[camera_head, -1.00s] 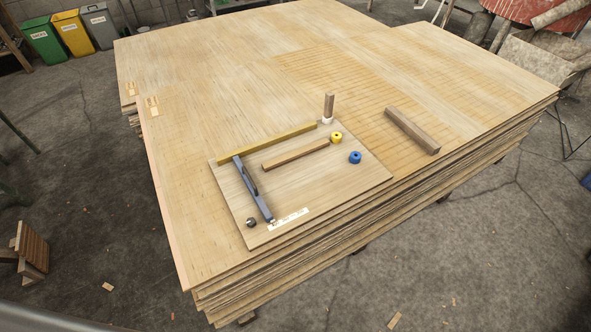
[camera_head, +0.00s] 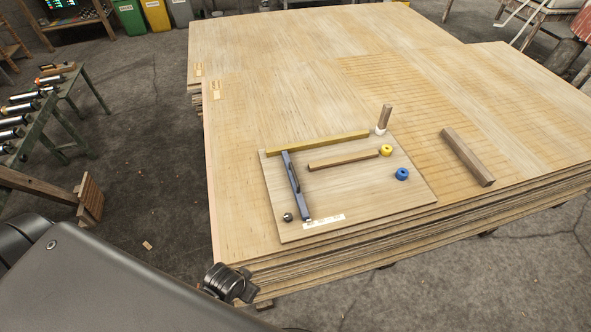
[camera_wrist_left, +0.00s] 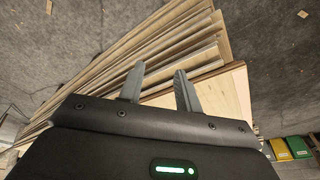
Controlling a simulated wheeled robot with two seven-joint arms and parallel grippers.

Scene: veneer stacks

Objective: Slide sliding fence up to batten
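The sliding fence (camera_head: 292,177), a dark blue-grey bar, lies at the left side of a thin wooden board (camera_head: 375,201) on the veneer stack. The batten (camera_head: 343,159), a brown wooden strip, lies on the board to the right of the fence, with a gap between them. A yellow rail (camera_head: 318,144) runs along the board's back edge, by the fence's far end. My left gripper shows in the left wrist view (camera_wrist_left: 157,88), its two fingers apart with nothing between them, beside the stack's edge. In the head view only part of my left arm shows at lower left. My right gripper is not in view.
A yellow knob (camera_head: 386,150), a blue knob (camera_head: 401,174) and an upright wooden peg (camera_head: 384,118) are at the board's right. A dark knob (camera_head: 287,217) is near the fence's near end. A loose wood block (camera_head: 467,157) lies farther right on the stack.

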